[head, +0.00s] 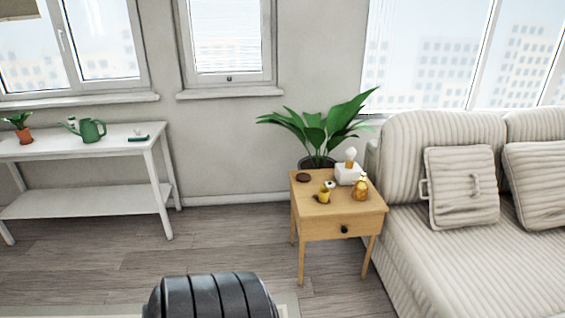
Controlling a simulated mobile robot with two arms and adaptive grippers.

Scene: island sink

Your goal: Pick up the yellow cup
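The small yellow cup (324,196) stands on top of a wooden side table (340,218), near the middle of its top toward the front. A small white and dark item (330,184) sits just behind it. The cup looks upright, but it is small in the picture. Neither of my grippers is in the head view. A dark, ribbed rounded shape at the bottom edge of the picture is close to the camera.
Around the cup are an amber bottle (361,188), a white tissue box (347,173) and a dark round item (303,178). A striped sofa (440,245) stands right of the table, a potted plant (318,135) behind. A white console (85,150) stands left. Wooden floor (230,235) lies open between.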

